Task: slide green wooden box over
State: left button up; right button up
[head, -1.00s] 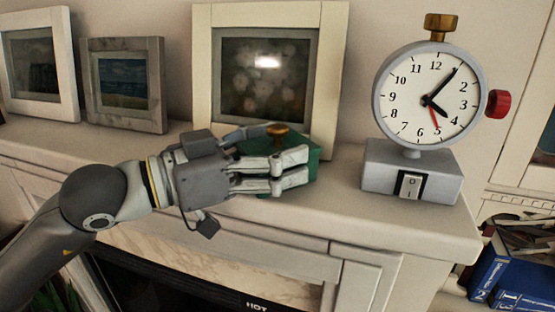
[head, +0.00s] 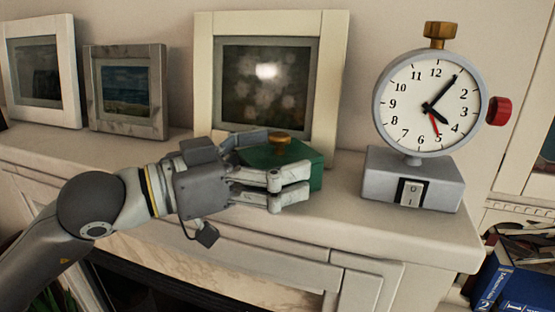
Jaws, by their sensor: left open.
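A green wooden box (head: 308,158) with a brass-coloured knob on top stands on the mantel shelf, in front of the large framed picture. My left gripper (head: 285,170) comes in from the left and is open. Its fingers are at the front and left of the box and hide much of its front face and left side. I cannot tell whether the fingers touch the box. My right gripper is not in view.
The white mantel shelf (head: 345,205) has bare room between the box and the grey stopwatch-shaped clock (head: 420,120) on the right. A large cream frame (head: 328,70) leans behind the box. Smaller frames (head: 128,90) stand left. Blue books (head: 500,280) lie lower right.

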pick_arm(q)
jog(key=v, duration=0.7)
jog(key=shift+s+a, duration=0.1)
jog(key=shift+a, duration=0.05)
dwell(0.4)
